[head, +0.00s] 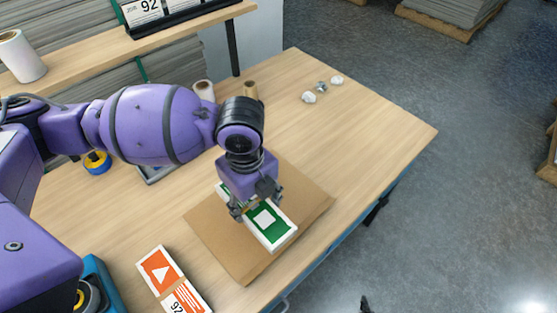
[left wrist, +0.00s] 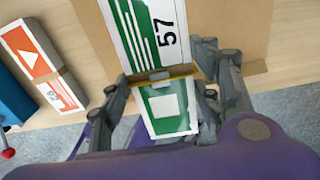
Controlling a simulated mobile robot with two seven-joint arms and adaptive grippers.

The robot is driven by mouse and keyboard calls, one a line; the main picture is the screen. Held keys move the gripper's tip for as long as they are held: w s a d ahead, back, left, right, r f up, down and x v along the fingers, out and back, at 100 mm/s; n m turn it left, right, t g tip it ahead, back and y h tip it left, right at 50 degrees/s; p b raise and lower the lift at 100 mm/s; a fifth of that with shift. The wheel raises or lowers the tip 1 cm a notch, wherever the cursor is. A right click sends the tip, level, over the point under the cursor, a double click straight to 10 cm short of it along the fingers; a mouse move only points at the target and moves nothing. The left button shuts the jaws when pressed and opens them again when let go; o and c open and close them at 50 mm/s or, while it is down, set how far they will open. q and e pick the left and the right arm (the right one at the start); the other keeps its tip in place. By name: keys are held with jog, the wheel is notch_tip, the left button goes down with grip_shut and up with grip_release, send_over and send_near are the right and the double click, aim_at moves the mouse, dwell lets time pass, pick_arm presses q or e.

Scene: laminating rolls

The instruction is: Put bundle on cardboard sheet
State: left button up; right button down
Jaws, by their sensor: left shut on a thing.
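My left gripper (head: 256,204) is shut on a green and white bundle (head: 270,228), across its brown band. The left wrist view shows the bundle (left wrist: 165,112) between the fingers, with the number 57 on its label. The bundle is over the brown cardboard sheet (head: 217,237), which lies flat on the table. I cannot tell whether the bundle touches the sheet. Part of the bundle is hidden by the gripper. A small dark tip at the bottom edge of the head view may be my right gripper (head: 365,303); its jaws cannot be made out.
An orange and white bundle (head: 160,270) lies left of the sheet, beside a blue object (head: 101,284). A blue and yellow tape roll (head: 97,162) sits behind, partly under my arm. Small white pieces (head: 309,97) lie at the back. The table's right part is clear.

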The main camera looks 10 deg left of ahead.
pick_arm(q)
jog(key=w+f, duration=0.2)
jog(key=f, duration=0.1)
jog(key=w+f, duration=0.2)
jog(key=w, duration=0.1)
jog(key=shift+a+f+b, duration=0.15)
jog(key=shift+f+b, duration=0.15)
jog(key=shift+f, duration=0.1)
jog(key=shift+w+f, duration=0.15)
jog(key=shift+f, duration=0.7)
jog(key=shift+w+f, duration=0.1)
jog(key=shift+f, duration=0.75)
jog(key=shift+f, duration=0.1)
jog(key=o, duration=1.4)
jog(key=shift+f, duration=0.1)
notch_tip(320, 180, up, 12)
jog(key=shift+r, duration=0.2)
